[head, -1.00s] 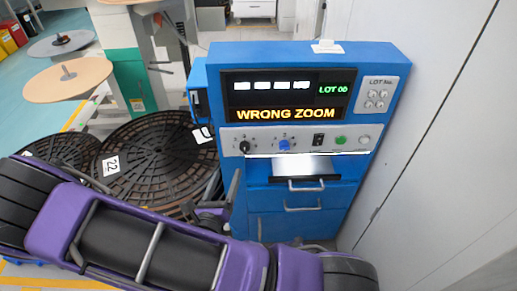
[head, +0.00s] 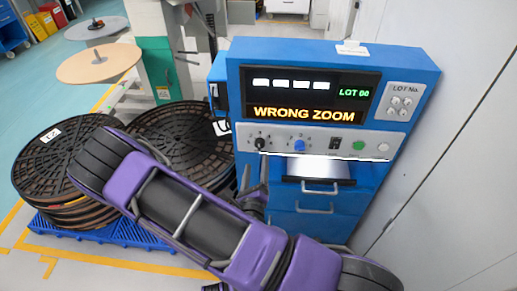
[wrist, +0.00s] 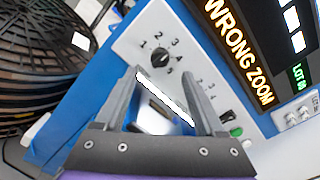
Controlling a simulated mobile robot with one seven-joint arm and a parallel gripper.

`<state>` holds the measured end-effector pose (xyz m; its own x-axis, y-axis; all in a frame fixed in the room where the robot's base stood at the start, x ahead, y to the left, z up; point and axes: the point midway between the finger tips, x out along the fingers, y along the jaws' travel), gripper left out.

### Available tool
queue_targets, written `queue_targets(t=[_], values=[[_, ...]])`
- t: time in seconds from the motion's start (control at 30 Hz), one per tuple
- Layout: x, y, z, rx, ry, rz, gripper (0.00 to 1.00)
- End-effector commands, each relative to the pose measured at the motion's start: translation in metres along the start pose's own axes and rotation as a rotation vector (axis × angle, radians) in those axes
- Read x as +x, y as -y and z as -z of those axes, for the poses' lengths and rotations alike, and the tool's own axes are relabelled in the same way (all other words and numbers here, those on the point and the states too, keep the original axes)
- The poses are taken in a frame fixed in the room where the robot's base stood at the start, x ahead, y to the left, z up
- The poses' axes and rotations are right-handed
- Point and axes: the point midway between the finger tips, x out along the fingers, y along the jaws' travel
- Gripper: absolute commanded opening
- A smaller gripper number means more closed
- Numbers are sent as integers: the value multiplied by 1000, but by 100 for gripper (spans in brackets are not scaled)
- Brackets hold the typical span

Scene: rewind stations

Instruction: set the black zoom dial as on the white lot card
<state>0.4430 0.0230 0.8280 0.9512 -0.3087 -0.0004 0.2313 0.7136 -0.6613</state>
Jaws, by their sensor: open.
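The black zoom dial (head: 260,143) is at the left end of the white control strip on the blue station. In the wrist view the dial (wrist: 160,57) has the numbers 1 to 5 around it; its exact setting is hard to read. My gripper (wrist: 165,82) is open and empty, its fingertips just below the dial and apart from it. In the head view my arm hides part of the gripper. A small white card (head: 352,49) lies on top of the station; its writing is too small to read. The screen (head: 304,114) reads WRONG ZOOM and LOT 00.
A blue dial (head: 299,145), a black switch (head: 335,144) and a green button (head: 358,146) sit right of the black dial. A tray with a bright edge (head: 318,168) juts out below. Stacked black reels (head: 60,150) stand left; a white wall is close on the right.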

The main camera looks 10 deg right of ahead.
Motion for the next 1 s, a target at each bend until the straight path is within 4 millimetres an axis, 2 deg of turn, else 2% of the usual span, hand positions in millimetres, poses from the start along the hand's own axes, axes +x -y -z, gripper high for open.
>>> queue_targets(t=[0.1, 0.33, 0.5, 0.77, 0.83, 1.0], values=[[26, 1, 0, 2, 0, 4, 72], [62, 0, 0, 2, 0, 2, 72], [73, 1, 0, 0, 0, 2, 72], [75, 0, 0, 0, 0, 1, 72], [75, 0, 0, 0, 0, 1, 64], [74, 0, 0, 0, 0, 1, 34]])
